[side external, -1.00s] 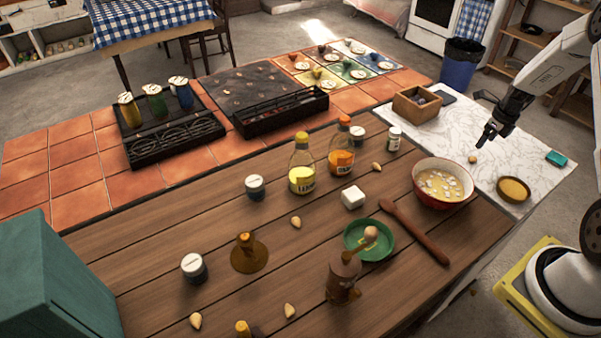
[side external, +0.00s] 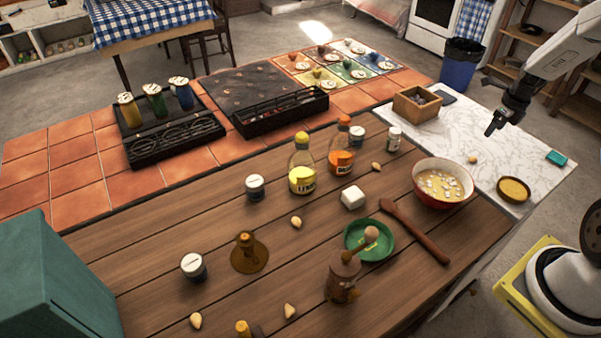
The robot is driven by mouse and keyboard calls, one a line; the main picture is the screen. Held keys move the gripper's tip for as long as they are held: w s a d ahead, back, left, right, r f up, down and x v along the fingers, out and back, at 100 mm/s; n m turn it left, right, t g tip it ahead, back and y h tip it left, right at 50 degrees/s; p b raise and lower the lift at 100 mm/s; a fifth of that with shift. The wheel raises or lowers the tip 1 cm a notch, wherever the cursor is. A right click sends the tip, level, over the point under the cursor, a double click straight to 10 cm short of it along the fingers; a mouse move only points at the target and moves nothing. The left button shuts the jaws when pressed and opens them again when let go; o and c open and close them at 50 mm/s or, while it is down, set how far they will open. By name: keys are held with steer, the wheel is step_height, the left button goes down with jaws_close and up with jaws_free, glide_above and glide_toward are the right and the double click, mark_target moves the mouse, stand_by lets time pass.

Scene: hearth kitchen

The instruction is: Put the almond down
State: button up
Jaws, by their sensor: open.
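A small pale almond (side external: 473,159) lies on the white marble surface (side external: 462,128), just right of the red-rimmed bowl (side external: 443,184). My gripper (side external: 491,131) is above the marble, up and to the right of that almond in the picture, clear of it and empty. Its fingers point down and look edge-on, so the gap between them is hard to see. More almonds lie on the wooden table: one near the orange-labelled bottle (side external: 376,166), one mid-table (side external: 296,222) and others at the front (side external: 290,311).
A wooden box (side external: 416,103) stands at the back of the marble. A yellow-filled dish (side external: 513,190) and a teal block (side external: 556,158) are to the right. Bottles, a green plate (side external: 356,243) and a wooden spoon (side external: 415,233) occupy the table. The marble between almond and teal block is clear.

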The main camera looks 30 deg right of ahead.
steer(key=w+a+r+n, duration=0.2)
steer(key=a+r+n, duration=0.1)
steer(key=a+n, duration=0.7)
steer(key=w+a+r+n, duration=0.1)
steer(key=a+r+n, duration=0.3)
steer(key=a+n, duration=0.65)
steer(key=s+a+n, duration=0.5)
steer(key=a+n, duration=0.2)
steer(key=a, duration=0.2)
steer(key=s+a+r+n, duration=0.1)
steer(key=s+a+n, duration=0.3)
steer(key=a+n, duration=0.4)
steer(key=shift+s+a+r+t, duration=0.15)
steer(key=shift+s+a+t, duration=0.25)
steer(key=shift+a, duration=0.35)
steer(key=shift+n, duration=0.25)
steer(key=shift+o, duration=0.7)
